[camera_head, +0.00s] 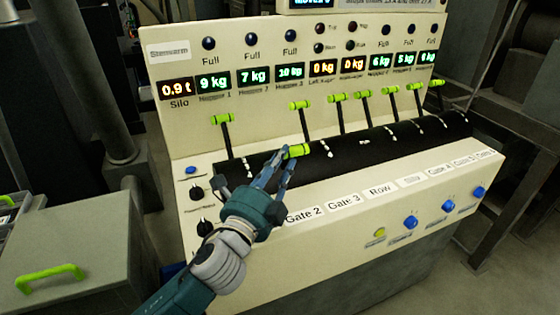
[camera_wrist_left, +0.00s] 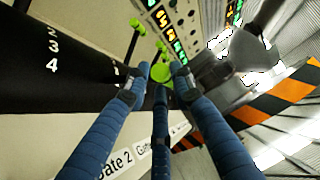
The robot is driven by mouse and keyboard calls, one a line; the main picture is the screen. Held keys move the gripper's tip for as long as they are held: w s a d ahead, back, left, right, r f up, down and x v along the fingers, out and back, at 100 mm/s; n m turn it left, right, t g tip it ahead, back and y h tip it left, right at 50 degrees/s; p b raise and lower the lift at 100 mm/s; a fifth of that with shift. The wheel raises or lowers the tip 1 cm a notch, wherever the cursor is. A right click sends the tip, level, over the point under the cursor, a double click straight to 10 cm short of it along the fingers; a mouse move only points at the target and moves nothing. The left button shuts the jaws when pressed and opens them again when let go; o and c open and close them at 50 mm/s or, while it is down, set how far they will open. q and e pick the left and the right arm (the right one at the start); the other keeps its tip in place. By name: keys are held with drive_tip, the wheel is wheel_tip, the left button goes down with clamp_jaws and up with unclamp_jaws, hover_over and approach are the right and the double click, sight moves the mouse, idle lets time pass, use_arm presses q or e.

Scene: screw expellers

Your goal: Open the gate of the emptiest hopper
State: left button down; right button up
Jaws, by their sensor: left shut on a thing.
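My left gripper (camera_head: 290,155) is shut on the green handle of a gate lever (camera_head: 298,151). This handle sits lower and nearer to me than the other handles, so its lever is swung forward. In the left wrist view, the blue fingers (camera_wrist_left: 158,85) close around the bright green handle (camera_wrist_left: 160,72). The "Gate 2" label (camera_head: 303,215) is just below the gripper. The hopper displays read 9 kg (camera_head: 213,82), 7 kg (camera_head: 252,76), 10 kg (camera_head: 290,71), 6 kg (camera_head: 380,61) and 5 kg (camera_head: 404,59); the last at right is hard to read. My right gripper is not in view.
Other green-handled levers stand upright along the black slotted cover (camera_head: 370,145), including one at left (camera_head: 222,118) and one behind the held handle (camera_head: 300,104). A grey cabinet (camera_head: 80,245) stands at left.

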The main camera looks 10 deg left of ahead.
use_arm(q)
drive_tip(key=c, duration=1.6)
unclamp_jaws()
drive_tip(key=shift+d+f, duration=0.1)
drive_tip(key=shift+f, duration=0.65)
drive_tip(key=shift+w, duration=0.1)
drive_tip(key=shift+r, duration=0.2)
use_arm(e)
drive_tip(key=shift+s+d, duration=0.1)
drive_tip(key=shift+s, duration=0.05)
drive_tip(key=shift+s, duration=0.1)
use_arm(q)
drive_tip(key=v, duration=1.2)
drive_tip(key=shift+r, duration=0.2)
drive_tip(key=shift+f, duration=0.1)
